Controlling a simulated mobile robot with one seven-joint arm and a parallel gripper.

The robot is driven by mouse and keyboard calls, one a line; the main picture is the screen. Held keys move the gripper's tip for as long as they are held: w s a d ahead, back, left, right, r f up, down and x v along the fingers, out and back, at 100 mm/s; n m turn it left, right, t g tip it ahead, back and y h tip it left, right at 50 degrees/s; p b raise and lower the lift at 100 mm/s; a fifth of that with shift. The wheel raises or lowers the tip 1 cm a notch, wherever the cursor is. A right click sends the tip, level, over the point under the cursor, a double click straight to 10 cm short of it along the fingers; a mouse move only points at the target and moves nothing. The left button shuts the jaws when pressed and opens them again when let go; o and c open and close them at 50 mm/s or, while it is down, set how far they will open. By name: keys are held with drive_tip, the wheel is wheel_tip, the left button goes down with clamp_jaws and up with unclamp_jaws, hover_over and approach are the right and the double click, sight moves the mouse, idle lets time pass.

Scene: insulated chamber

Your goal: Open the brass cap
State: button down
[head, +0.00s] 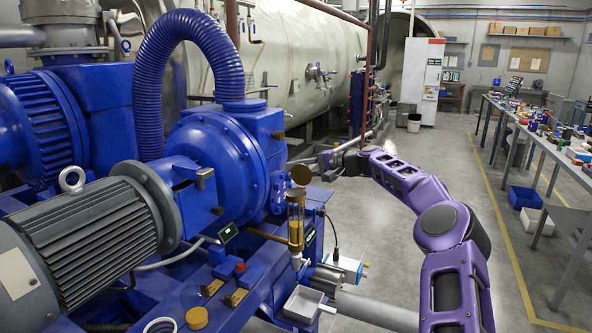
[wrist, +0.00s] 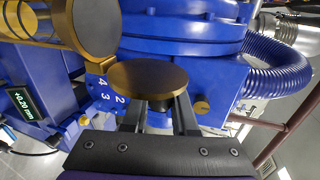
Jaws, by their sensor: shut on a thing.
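The brass cap (head: 301,175) is a round disc standing tilted up above the upright glass cylinder (head: 296,212) on the blue machine. In the wrist view the cap (wrist: 148,78) has a dark face and a brass rim. It joins the cylinder's larger round top (wrist: 86,26) at a brass hinge block and stands swung away from that top. My gripper (head: 322,161) is just right of and behind the cap in the head view. In the wrist view my gripper (wrist: 158,105) is shut on the cap from below; the cap hides its fingertips and the exact contact.
The blue pump housing (head: 220,150) and ribbed hose (head: 190,45) stand close behind and left. A small display (wrist: 22,105) reads about +0.20 mm. A grey motor (head: 80,235) is at front left. Open floor and a long workbench (head: 540,130) lie right.

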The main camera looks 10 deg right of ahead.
drive_tip(key=c, duration=0.7)
unclamp_jaws()
drive_tip(key=b+v, duration=0.1)
drive_tip(key=v, duration=1.6)
drive_tip(key=shift+d, duration=0.2)
drive_tip(key=shift+s+a+r, duration=0.1)
drive_tip(key=shift+a+r, duration=0.05)
